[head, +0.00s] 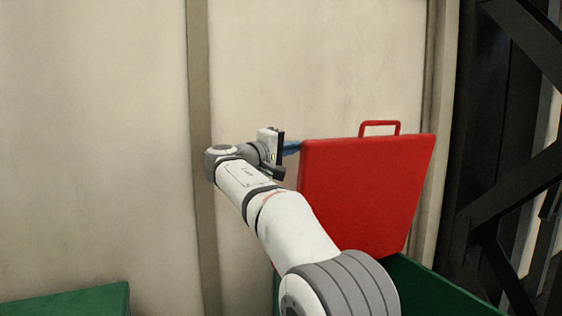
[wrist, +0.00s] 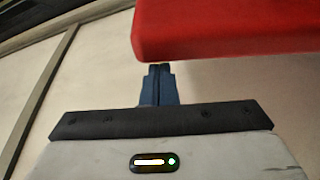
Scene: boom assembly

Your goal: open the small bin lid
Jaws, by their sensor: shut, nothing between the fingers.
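The red bin lid (head: 365,195) stands raised, nearly upright, above the green bin (head: 440,285), with a red handle (head: 380,124) on its top edge. In the wrist view the lid (wrist: 230,28) fills the upper right. My gripper (head: 294,147) is at the upper left edge of the lid. Its blue fingers (wrist: 159,70) are shut and empty, and their tips reach the lid's lower edge in the wrist view. I cannot tell whether they touch it. My arm hides part of the lid's lower left and the bin's front.
A pale wall panel (head: 310,65) with vertical ribs stands behind the lid. Dark diagonal beams (head: 515,180) stand at the right. A green box-like edge (head: 70,302) shows at the lower left. The space left of my arm looks clear.

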